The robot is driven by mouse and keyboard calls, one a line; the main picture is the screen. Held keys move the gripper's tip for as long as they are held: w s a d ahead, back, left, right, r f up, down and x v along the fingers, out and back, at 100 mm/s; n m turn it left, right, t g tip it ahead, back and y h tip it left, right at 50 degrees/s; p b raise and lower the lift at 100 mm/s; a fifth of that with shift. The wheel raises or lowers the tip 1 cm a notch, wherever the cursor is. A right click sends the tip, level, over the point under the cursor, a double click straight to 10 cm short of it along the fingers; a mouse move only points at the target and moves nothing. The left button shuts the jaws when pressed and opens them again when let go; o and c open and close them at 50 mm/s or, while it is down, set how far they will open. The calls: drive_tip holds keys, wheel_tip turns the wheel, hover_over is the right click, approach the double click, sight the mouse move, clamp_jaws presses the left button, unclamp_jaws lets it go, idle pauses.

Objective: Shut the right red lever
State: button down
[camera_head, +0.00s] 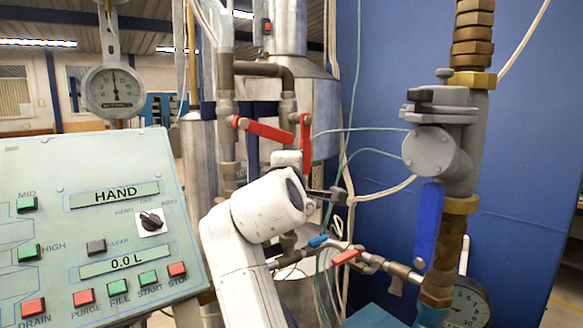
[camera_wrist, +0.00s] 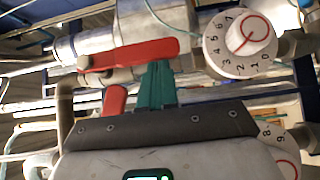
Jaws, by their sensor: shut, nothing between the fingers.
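Two red levers show above my arm in the head view. The right red lever (camera_head: 305,137) stands upright, along its pipe. The left red lever (camera_head: 264,130) slants crosswise, from upper left to lower right. In the wrist view, a long red lever (camera_wrist: 135,53) lies nearly level, with a shorter red piece (camera_wrist: 115,100) below it; I cannot tell which lever each is. My gripper (camera_wrist: 158,68) is shut and empty, its teal fingers just below the long red lever. I cannot tell whether they touch it.
A panel (camera_head: 95,225) with buttons stands at left. A blue lever (camera_head: 427,222) hangs on the right pipe. A lower red handle (camera_head: 346,257) and small blue handle (camera_head: 318,241) sit below the upper levers. A white dial (camera_wrist: 240,43) is right of my fingers.

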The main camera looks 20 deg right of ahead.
sight(309, 167)
drive_tip(key=shift+d, duration=0.1)
drive_tip(key=shift+w+d+f+n+t, duration=0.1)
drive_tip(key=shift+d+f+n+t, duration=0.1)
drive_tip(key=shift+n+t, duration=0.1)
drive_tip(key=shift+d, duration=0.1)
drive_tip(key=shift+w+d+f+n+t+h+b, duration=0.25)
drive_tip(key=shift+d+n+t+b, duration=0.25)
drive_tip(key=shift+d+n+b, duration=0.15)
drive_tip(key=shift+w+d+f+n+t+h+b, duration=0.15)
drive_tip(key=shift+d+f+n+t+b, duration=0.1)
drive_tip(key=shift+d+n+t+b, duration=0.35)
drive_tip(key=w+d+r+n+t+b, duration=0.1)
drive_tip(key=d+n, duration=0.1)
drive_tip(key=d, duration=0.2)
drive_tip(key=w+d+r+n+t+y+b, duration=0.1)
drive_tip(key=d+r+n+t, duration=0.1)
drive_tip(key=d, duration=0.1)
drive_tip(key=shift+w+d+r, duration=0.25)
drive_tip(key=shift+w+d, duration=0.05)
drive_tip(key=shift+d, duration=0.1)
drive_tip(key=shift+s+d+r, duration=0.1)
drive_tip(key=shift+r, duration=0.1)
